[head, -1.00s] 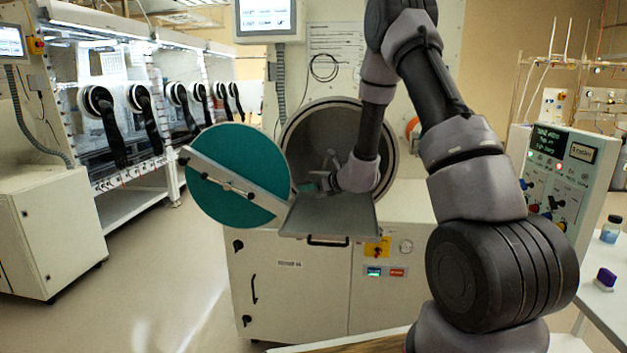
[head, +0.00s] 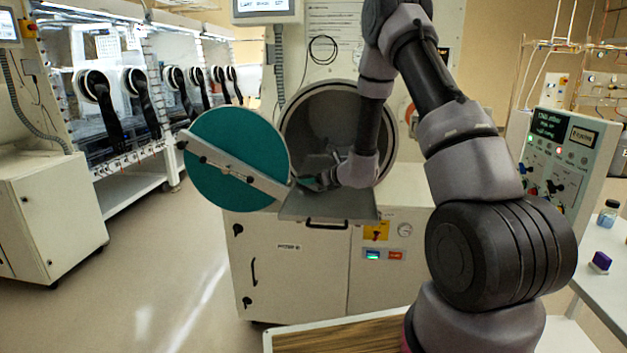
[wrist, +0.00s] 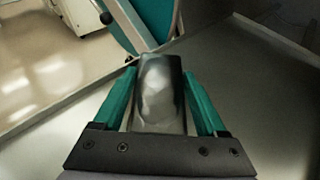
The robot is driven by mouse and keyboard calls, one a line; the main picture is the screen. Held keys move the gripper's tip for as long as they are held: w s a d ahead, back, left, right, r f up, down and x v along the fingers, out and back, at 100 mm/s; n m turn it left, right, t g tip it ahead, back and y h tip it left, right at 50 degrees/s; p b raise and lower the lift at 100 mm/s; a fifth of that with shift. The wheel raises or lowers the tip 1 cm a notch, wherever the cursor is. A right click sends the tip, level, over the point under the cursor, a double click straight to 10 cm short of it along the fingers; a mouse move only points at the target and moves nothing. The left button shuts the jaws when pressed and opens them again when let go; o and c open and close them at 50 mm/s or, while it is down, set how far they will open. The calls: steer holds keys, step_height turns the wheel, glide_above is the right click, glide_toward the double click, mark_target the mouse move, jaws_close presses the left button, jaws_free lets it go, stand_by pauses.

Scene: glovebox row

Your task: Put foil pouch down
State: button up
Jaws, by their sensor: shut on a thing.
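The foil pouch (wrist: 158,95), silver and shiny, stands out between the teal fingers of my gripper (wrist: 158,74) in the wrist view. My gripper is shut on it. In the head view my gripper (head: 314,182) is over the grey tray (head: 325,207), in front of the round chamber opening. The tray's bare metal surface also shows in the wrist view (wrist: 240,90). The pouch is too small to make out clearly in the head view. I cannot tell whether it touches the tray.
The teal round door (head: 235,150) hangs open left of the tray, close to my gripper. The chamber (head: 312,125) is open behind. A control panel (head: 565,155) stands at the right. A white side table (head: 598,262) holds a small bottle and a purple-topped item.

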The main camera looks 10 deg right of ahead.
steer(key=shift+f, duration=0.55)
